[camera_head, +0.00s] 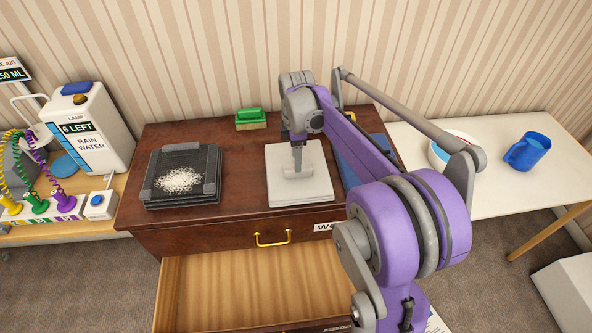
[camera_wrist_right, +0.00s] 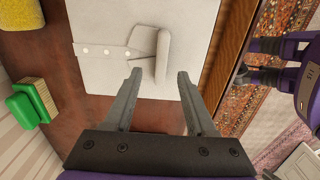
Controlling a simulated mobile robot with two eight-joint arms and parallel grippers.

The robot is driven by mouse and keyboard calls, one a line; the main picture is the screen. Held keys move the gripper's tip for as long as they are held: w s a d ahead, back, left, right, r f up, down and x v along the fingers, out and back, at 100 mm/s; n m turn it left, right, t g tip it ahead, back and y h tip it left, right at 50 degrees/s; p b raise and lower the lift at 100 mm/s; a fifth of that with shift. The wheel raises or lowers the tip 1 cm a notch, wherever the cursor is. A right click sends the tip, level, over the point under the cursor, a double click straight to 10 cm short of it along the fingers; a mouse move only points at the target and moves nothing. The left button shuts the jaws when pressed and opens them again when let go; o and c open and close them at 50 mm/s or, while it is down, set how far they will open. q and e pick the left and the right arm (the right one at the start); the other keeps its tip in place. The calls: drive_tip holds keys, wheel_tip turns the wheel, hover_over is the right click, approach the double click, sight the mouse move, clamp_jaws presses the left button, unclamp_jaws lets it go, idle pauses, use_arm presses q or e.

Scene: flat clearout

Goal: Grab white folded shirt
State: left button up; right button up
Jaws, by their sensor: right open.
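The white folded shirt (camera_head: 315,190) lies flat as a square on the brown dresser top. In the right wrist view the white folded shirt (camera_wrist_right: 105,72) shows a buttoned strip and a raised, rolled collar. My right gripper (camera_head: 298,160) points down over the shirt; in the right wrist view its two grey fingers (camera_wrist_right: 158,76) are apart, with nothing between them, and the collar lies just beyond their tips. Whether the fingertips touch the cloth I cannot tell. A purple part with dark prongs at the right of the wrist view looks like my left gripper (camera_wrist_right: 262,74); its jaws are unclear.
A black tray (camera_head: 150,195) with white grains sits left of the shirt, and a green brush (camera_head: 251,119) behind it. A yellow thing (camera_wrist_right: 28,15) lies farther along the back. The drawer (camera_head: 235,285) below stands open. A white table (camera_head: 480,200) is at right.

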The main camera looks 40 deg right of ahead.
sight(286, 187)
drive_tip(key=shift+s+d+f, duration=0.1)
drive_tip(key=shift+f, duration=1.25)
drive_tip(key=shift+s+d+f, duration=0.1)
drive_tip(key=shift+f, duration=1.25)
clamp_jaws()
